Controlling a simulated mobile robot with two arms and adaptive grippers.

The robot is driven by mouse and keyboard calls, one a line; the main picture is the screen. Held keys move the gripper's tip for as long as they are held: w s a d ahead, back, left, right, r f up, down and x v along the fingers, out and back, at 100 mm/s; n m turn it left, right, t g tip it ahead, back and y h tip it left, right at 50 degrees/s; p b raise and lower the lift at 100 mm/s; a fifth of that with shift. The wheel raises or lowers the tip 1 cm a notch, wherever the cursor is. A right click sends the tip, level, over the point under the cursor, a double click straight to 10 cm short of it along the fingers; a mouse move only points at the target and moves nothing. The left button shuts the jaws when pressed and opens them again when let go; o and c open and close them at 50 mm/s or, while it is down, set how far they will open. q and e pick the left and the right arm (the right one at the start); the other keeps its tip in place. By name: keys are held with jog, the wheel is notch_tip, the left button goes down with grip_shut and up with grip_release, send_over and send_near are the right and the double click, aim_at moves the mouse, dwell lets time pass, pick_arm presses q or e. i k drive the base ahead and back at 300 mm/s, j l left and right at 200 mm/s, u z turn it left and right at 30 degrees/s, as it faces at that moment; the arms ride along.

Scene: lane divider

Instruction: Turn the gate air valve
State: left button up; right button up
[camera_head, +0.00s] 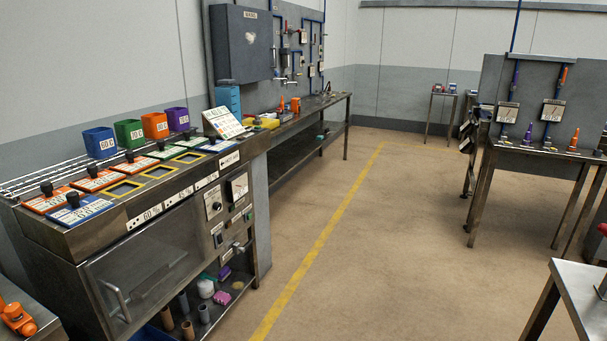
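No part is clearly marked as the gate air valve, and I cannot tell which fitting it is. A small valve-like metal fitting (240,247) sits low on the front of the steel oven bench at left. Blue pipes with small fittings (284,79) run on the grey wall panel at the back. A grey panel at right carries two dial gauges (508,113) (551,110) with pipes above them. An orange fitting (17,319) is cut off at the bottom left corner. Neither of my grippers is in view.
The oven bench (150,225) and long workbench (335,100) line the left wall. The gauge table (535,152) stands at right, and a steel table (580,285) is at bottom right. Open floor (400,220) with a yellow line (320,240) lies between.

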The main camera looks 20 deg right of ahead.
aim_at(561, 85)
jog(key=i+l+z, duration=0.25)
jog(key=i+z, duration=0.6)
jog(key=i, duration=0.2)
jog(key=i+j+z, duration=0.1)
jog(key=i+z, duration=0.35)
jog(key=i+j+z, duration=0.15)
jog(key=i, duration=1.7)
jog(key=i+l+z, duration=0.1)
jog(key=i+z, duration=0.35)
jog(key=i, duration=0.45)
jog(key=i+j+z, duration=0.25)
jog(key=i+z, duration=0.2)
jog(key=i, duration=0.4)
